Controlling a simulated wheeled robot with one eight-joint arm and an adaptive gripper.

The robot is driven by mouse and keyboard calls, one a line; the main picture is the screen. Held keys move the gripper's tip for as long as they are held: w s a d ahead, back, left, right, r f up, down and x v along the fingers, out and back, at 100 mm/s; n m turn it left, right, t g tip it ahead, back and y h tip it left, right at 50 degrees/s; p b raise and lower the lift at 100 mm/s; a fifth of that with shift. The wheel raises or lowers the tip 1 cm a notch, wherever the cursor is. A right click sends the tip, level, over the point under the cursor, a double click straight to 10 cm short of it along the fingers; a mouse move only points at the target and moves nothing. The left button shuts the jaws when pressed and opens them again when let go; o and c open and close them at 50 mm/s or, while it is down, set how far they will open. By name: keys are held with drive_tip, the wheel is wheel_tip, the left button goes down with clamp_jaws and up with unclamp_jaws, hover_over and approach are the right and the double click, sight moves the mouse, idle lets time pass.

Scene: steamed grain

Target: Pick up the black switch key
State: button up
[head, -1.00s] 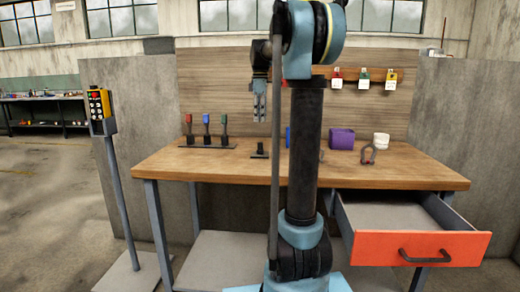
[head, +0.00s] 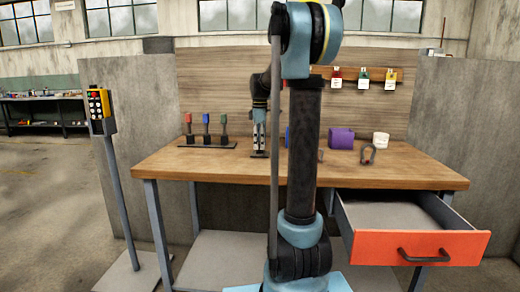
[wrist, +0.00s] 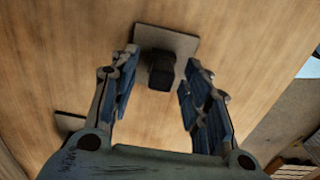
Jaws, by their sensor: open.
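The black switch key (wrist: 162,72) stands on a small flat base plate (wrist: 182,42) on the wooden table, in the upper middle of the wrist view. My gripper (wrist: 161,62) is open, with one finger on each side of the key. Gaps show between the key and both fingers, and nothing is held. In the head view my gripper (head: 259,149) points straight down over the base plate and hides most of the key.
Left of my gripper, red, blue and green switches (head: 206,128) stand on a dark strip. To the right are a purple block (head: 341,138), a white cup (head: 381,139) and a dark shackle (head: 368,153). Tags hang behind. An orange-fronted drawer (head: 385,248) is open below.

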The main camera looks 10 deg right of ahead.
drive_tip(key=shift+f, duration=0.3)
drive_tip(key=shift+c, duration=0.5)
drive_tip(key=c, duration=0.9)
